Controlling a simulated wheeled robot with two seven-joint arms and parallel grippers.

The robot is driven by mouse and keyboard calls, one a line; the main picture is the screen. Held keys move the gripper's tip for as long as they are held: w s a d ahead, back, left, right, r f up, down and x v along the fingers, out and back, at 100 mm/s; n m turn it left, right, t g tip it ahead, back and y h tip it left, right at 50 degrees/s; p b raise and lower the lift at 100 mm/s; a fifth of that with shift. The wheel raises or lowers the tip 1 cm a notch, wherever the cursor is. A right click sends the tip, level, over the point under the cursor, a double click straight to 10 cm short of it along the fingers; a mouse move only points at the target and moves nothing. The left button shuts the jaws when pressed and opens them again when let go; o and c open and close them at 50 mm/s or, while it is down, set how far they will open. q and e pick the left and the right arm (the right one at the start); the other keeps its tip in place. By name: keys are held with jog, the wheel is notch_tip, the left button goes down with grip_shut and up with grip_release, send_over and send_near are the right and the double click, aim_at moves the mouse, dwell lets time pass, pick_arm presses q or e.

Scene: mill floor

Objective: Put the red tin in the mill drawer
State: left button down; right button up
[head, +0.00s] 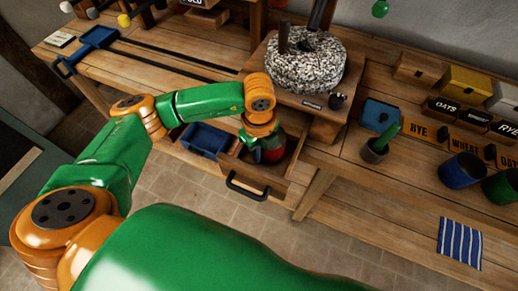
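The mill drawer (262,181) is pulled out below the stone mill (305,68), with its black handle at the front. The red tin (275,150) shows only in part, inside the outline of the drawer. My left gripper (258,153) points down over the drawer, right at the tin, and covers its left side. The fingertips are hidden, so I cannot tell if they are shut on the tin or if the tin rests on the drawer floor. My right gripper is not in view.
A blue bin (206,139) stands just left of the drawer. The bench front near the cloth is clear.

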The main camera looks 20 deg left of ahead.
pick_arm(q)
jog(key=shift+f, duration=0.2)
jog(key=c, duration=1.3)
grip_release()
jog(key=shift+c, duration=0.2)
jog(key=shift+r, duration=0.1)
jog(key=shift+r, duration=0.6)
notch_tip(320, 180, up, 11)
jog(key=shift+r+b, duration=0.1)
jog(key=shift+b, duration=0.8)
